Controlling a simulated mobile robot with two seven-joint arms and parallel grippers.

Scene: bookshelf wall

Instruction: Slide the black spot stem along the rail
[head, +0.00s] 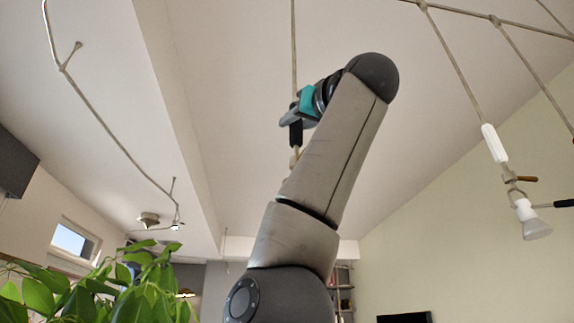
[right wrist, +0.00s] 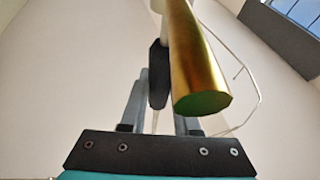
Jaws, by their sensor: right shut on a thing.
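The black spot stem (head: 296,133) hangs from a thin rod (head: 293,50) that runs up out of the head view. My right gripper (head: 291,118) is raised to it and shut on it; my wrist and forearm hide part of the spot. In the right wrist view the black stem (right wrist: 158,76) stands between the fingers of the right gripper (right wrist: 160,105). A gold cylinder (right wrist: 196,60) shows in front of it, nearer the camera. A rail (head: 467,12) crosses the top right of the head view; where the black stem's rod meets a rail is out of view. My left gripper is not in view.
A white stem (head: 494,143) with a white lamp head (head: 533,221) hangs at the right. A bent rail (head: 110,124) runs along the ceiling at the left. Green leaves (head: 100,290) fill the lower left. The air around my raised forearm looks clear.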

